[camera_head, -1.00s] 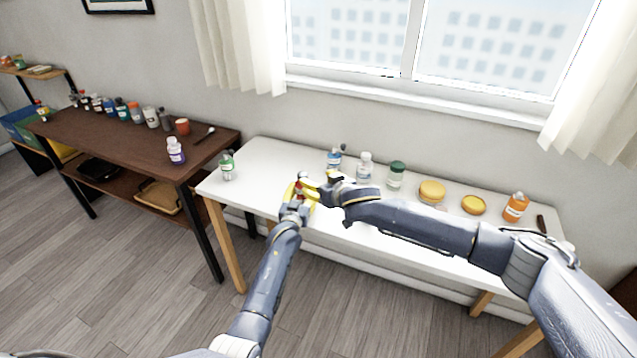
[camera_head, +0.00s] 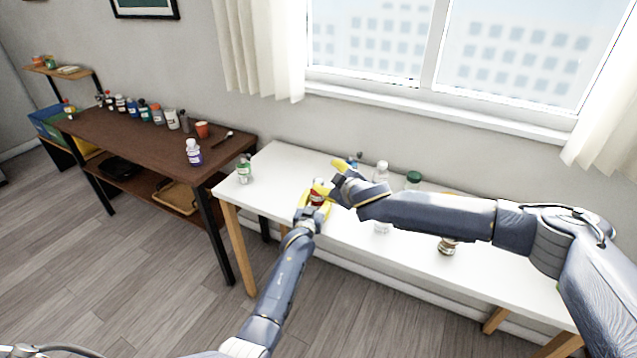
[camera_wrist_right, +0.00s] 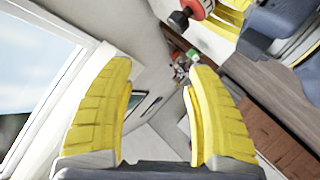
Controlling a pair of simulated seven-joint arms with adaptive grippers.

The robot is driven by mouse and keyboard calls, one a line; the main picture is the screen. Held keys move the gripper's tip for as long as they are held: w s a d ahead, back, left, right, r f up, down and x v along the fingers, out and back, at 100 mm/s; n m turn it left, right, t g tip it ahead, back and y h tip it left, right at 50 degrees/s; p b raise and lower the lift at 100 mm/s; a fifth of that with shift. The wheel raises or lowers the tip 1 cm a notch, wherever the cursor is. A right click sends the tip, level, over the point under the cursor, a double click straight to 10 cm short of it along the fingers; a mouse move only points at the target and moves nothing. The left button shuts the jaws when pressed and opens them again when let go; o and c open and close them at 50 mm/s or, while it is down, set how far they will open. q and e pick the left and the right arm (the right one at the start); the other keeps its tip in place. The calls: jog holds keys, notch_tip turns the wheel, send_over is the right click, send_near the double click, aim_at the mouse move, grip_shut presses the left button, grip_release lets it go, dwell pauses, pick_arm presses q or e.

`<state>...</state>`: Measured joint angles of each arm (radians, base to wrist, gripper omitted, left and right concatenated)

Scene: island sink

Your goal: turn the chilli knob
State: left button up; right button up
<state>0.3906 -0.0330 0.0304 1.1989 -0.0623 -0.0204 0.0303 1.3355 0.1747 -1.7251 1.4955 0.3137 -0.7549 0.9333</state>
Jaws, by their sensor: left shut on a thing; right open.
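A small red container with a white band, which I take for the chilli (camera_head: 317,198), is held above the white table by my left gripper (camera_head: 314,206), whose yellow fingers are shut on it. In the right wrist view the red body (camera_wrist_right: 198,8) and a black knob (camera_wrist_right: 179,20) on its end show at the top edge, beside a yellow finger of my left gripper. My right gripper (camera_head: 333,176) is just above and right of the container, open and apart from it. Its two yellow fingers (camera_wrist_right: 156,75) have nothing between them in the right wrist view.
On the white table (camera_head: 277,165) stand a green-labelled bottle (camera_head: 243,170), a clear bottle (camera_head: 381,171), a green-capped jar (camera_head: 413,179) and a dark jar (camera_head: 447,246). My right arm hides part of the table. A brown table (camera_head: 130,150) with several bottles stands at left.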

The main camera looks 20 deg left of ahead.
aim_at(319, 182)
jog(key=shift+w+a+f+n, duration=0.95)
jog(key=shift+w+f+n, duration=0.4)
jog(key=shift+n, duration=3.3)
jog(key=shift+w+a+f+n, duration=0.95)
jog(key=shift+w+f+n, duration=0.35)
jog(key=shift+n, duration=3.4)
jog(key=shift+w+a+f+n, duration=0.95)
jog(key=shift+w+f+n, duration=0.4)
jog(key=shift+n, duration=3.3)
jog(key=shift+s+f, duration=0.15)
jog(key=c, duration=1.2)
